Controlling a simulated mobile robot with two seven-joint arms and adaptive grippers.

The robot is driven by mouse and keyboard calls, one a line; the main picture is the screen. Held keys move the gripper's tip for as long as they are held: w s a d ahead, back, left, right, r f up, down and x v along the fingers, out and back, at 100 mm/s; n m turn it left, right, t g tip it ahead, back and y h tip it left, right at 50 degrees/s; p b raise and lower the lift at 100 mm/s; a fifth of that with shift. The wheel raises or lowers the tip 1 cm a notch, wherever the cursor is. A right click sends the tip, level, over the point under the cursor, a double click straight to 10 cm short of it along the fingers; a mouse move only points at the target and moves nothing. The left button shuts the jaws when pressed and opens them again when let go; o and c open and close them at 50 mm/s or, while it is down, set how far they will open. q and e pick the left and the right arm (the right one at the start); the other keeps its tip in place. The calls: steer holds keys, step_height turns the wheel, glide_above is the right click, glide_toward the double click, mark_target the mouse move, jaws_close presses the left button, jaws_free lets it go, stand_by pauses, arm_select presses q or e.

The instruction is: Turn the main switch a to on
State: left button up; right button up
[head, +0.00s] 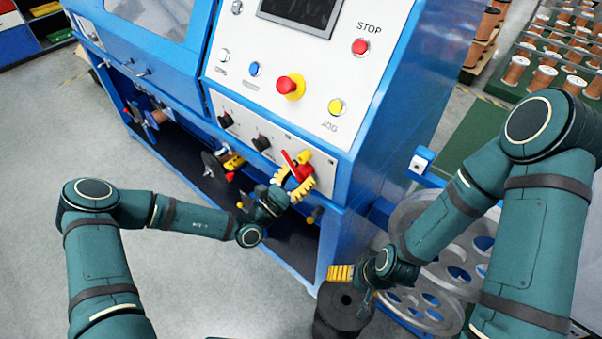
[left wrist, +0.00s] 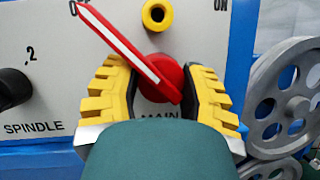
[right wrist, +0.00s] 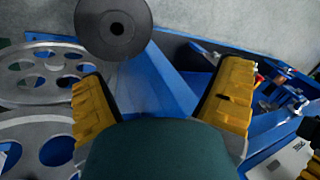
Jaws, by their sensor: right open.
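The main switch a is a red rotary switch with a long lever (left wrist: 132,45), low on the white panel above a partly hidden "MAIN" label. In the left wrist view its lever slants up and left toward a partly hidden "O" label; "ON" is at upper right. The switch (head: 292,165) also shows in the head view. My left gripper (left wrist: 158,75) has its yellow fingers closed in on either side of the red hub, apparently touching it. My right gripper (right wrist: 162,75) is open and empty, low beside the machine, near a dark spool (right wrist: 114,28).
Black knobs (head: 262,143) sit left of the switch, a red emergency button (head: 290,85) and a yellow jog button (head: 336,106) above it. A yellow ring (left wrist: 157,14) is just above the hub. Grey pulley wheels (head: 420,292) stand at lower right. The floor at left is clear.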

arm_select(q)
jaws_close()
steer(key=shift+r+m+g+h+p, duration=0.3)
steer(key=shift+m+g+p, duration=0.2)
steer(key=shift+m+p, duration=0.5)
steer(key=m+g+p, duration=0.1)
steer(key=m+p, duration=0.1)
steer(key=m, duration=0.1)
steer(key=shift+f+m+g+h+p, duration=0.1)
steer(key=shift+m+g+h+p, duration=0.1)
steer(key=shift+m+g+p, duration=0.65)
steer(key=shift+m+g+h+p, duration=0.25)
steer(key=shift+m+p, duration=0.3)
steer(key=shift+m, duration=0.7)
steer(key=o, duration=1.3)
jaws_free()
steer(key=shift+f, duration=0.1)
steer(key=shift+c, duration=0.2)
